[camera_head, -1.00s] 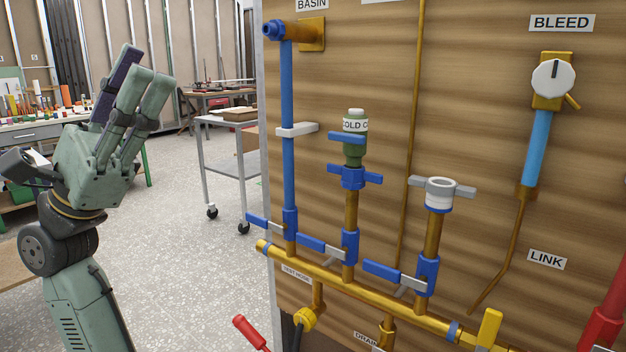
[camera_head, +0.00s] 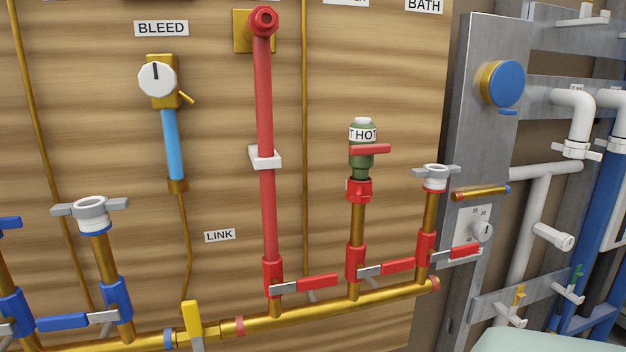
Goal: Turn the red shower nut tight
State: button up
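The red nut (camera_head: 359,190) sits on the brass riser (camera_head: 357,222), just below the green cartridge labelled HOT (camera_head: 362,160), which carries a red bar handle (camera_head: 370,149). Cartridge and nut stand upright in line with the pipe. I cannot tell from here how tight the nut is. A cut-off label above this riser is not readable. My gripper is not in view; only a pale green part, probably of my arm, shows at the bottom right edge.
A thick red pipe (camera_head: 265,130) stands left of the nut. A grey winged nut (camera_head: 435,175) tops the riser to its right. Red lever valves (camera_head: 317,282) lie below, above the brass manifold (camera_head: 320,305). A metal post (camera_head: 478,140) stands further right.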

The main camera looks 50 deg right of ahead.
aim_at(359, 190)
jog(key=z, duration=1.6)
jog(key=k+l, duration=0.2)
jog(key=l, duration=0.15)
jog(key=k+l+z, duration=0.1)
jog(key=k+l, duration=0.15)
jog(key=l, duration=0.1)
